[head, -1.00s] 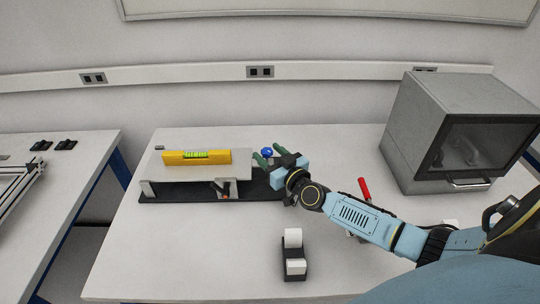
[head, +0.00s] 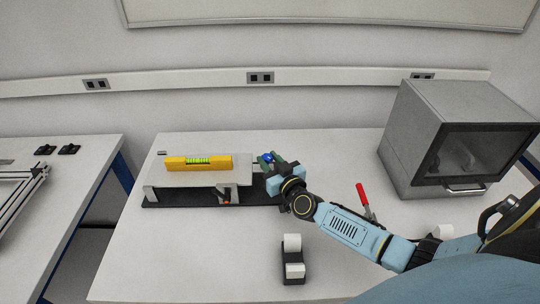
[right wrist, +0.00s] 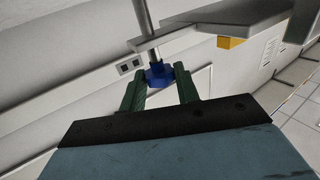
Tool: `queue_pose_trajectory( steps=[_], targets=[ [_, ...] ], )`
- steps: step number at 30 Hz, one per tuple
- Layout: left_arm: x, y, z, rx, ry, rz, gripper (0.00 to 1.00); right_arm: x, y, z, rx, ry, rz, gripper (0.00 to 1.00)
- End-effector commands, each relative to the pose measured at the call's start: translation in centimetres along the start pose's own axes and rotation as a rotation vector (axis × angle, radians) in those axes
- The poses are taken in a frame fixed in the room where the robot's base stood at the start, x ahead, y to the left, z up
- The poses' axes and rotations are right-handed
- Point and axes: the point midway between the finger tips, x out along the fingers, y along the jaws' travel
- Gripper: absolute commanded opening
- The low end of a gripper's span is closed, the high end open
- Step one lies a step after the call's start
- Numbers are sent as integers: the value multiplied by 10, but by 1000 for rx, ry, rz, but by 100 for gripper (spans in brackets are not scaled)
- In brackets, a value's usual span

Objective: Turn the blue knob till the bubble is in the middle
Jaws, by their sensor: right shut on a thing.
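The blue knob (head: 268,157) stands at the right end of a grey plate (head: 190,178); it also shows in the right wrist view (right wrist: 158,76) below a metal rod. My right gripper (head: 267,159) is shut on the knob, with its green fingers on either side of it. The fingers also show in the right wrist view (right wrist: 160,82). A yellow spirit level (head: 215,163) lies on the plate. Its green vial (head: 197,160) faces up, but the bubble is too small to place. My left gripper is out of view.
The plate stands on a black base (head: 180,200) on the white table. A grey box with a dark window (head: 450,140) stands at the right. A red-handled tool (head: 363,194) and a black holder with white rolls (head: 293,262) lie nearer. The front left of the table is clear.

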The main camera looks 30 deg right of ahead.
Motion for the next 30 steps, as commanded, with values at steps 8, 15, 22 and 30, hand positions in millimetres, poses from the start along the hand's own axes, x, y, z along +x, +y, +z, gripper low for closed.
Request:
queue_pose_trajectory(
  steps=[8, 15, 22, 30],
  targets=[
    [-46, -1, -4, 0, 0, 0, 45, 0, -5, -4, 6, -6, 172, 9],
    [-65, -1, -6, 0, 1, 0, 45, 1, -8, -2, 7, -6, 345, 9],
    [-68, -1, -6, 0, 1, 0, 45, 2, -10, 0, 3, -4, 475, 9],
    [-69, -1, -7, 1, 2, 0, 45, 2, -10, 1, 1, -3, 549, 9]
  ],
)
